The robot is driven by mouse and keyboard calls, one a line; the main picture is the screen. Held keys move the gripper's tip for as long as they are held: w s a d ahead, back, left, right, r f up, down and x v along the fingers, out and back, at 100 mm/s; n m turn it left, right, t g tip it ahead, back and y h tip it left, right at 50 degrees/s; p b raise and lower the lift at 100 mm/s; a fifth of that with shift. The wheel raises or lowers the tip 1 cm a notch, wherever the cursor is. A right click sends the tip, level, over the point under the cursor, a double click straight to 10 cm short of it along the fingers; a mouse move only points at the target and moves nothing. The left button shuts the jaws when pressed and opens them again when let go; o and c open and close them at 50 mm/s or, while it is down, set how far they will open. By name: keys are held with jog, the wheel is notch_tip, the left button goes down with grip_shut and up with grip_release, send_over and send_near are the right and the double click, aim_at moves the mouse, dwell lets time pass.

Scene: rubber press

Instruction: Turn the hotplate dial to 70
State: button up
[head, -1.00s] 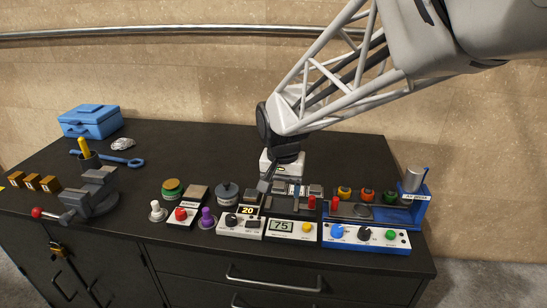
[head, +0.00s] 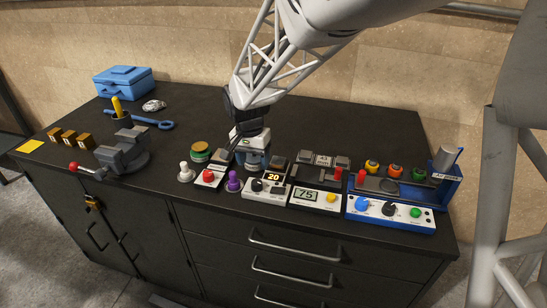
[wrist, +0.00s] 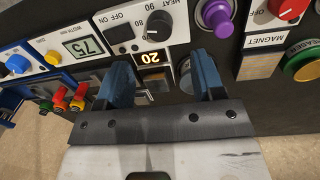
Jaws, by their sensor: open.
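The hotplate control box (head: 265,196) stands near the front edge of the bench, with a dark dial (head: 257,185) and a lit display (head: 273,177) reading 20. In the wrist view the dark dial (wrist: 157,32) is labelled HEAT, with 80 and 90 readable beside it, and the display (wrist: 153,57) shows upside down. My gripper (head: 254,166) points down just behind the box. In the wrist view my gripper (wrist: 160,75) is open and empty, its blue fingers spread either side of the display. The dial lies just beyond the fingertips, untouched.
A purple knob (head: 234,181) and a red-knobbed box (head: 208,178) stand close left. A box reading 75 (head: 316,199) stands right, then a blue panel (head: 390,211) with several knobs. A vise (head: 123,152) and blue toolbox (head: 123,81) are farther left.

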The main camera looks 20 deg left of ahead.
aim_at(256, 182)
jog(key=shift+d+f, duration=0.15)
jog(key=shift+f, duration=1.8)
jog(key=shift+d+f, duration=0.1)
jog(key=shift+f, duration=1.8)
jog(key=c, duration=0.9)
